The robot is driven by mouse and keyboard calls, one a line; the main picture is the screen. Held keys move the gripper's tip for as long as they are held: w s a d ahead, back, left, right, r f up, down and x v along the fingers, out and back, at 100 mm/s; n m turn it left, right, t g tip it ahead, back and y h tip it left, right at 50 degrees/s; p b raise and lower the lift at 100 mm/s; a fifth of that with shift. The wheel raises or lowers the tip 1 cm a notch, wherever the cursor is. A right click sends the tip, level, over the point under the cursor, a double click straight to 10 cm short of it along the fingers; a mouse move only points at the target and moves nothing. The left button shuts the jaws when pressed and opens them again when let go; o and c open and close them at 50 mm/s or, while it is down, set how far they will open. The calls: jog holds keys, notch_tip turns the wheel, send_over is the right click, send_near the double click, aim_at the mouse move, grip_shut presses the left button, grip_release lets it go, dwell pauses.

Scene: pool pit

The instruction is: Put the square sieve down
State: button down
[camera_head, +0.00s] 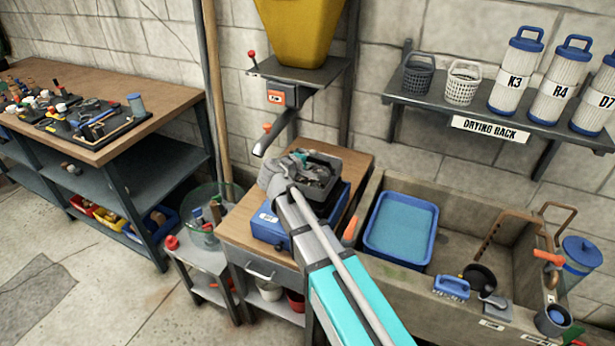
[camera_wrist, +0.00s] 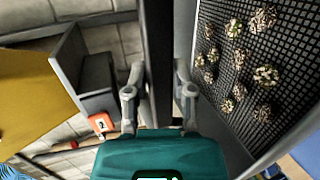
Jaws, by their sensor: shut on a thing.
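The square sieve (camera_head: 322,190) is a dark grey square frame. In the wrist view its black mesh (camera_wrist: 222,83) carries several speckled, pebble-like lumps. My gripper (camera_wrist: 158,92) is shut on one side wall of the sieve, with a finger on each side of it. In the head view my gripper (camera_head: 284,172) is at the sieve's left side and my arm hides part of it. The sieve is over a blue box (camera_head: 268,228) on a wood-topped cabinet (camera_head: 232,228). I cannot tell whether it touches the box.
A yellow hopper (camera_head: 299,30) with a spout (camera_head: 275,134) stands behind the cabinet. To the right is a stone sink (camera_head: 400,282) with a blue tray (camera_head: 432,246). A cluttered workbench (camera_head: 175,88) is at left. A drying rack (camera_head: 440,100) hangs at upper right.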

aim_at(312, 168)
jog(key=shift+w+a+f+b, duration=0.2)
jog(key=shift+w+f+b, duration=0.45)
jog(key=shift+f, duration=0.15)
jog(key=shift+w+a+f+b, duration=0.2)
jog(key=shift+w+f+b, duration=0.4)
jog(key=shift+f, duration=0.2)
jog(key=shift+w+a+f+b, duration=0.1)
jog(key=shift+w+f+b, duration=0.2)
jog(key=shift+f+b, duration=0.15)
jog(key=shift+w+f, duration=0.15)
jog(key=shift+f, duration=0.15)
jog(key=shift+f+b, duration=1.25)
jog(key=shift+b, duration=0.25)
jog(key=shift+c, duration=2.3)
grip_release()
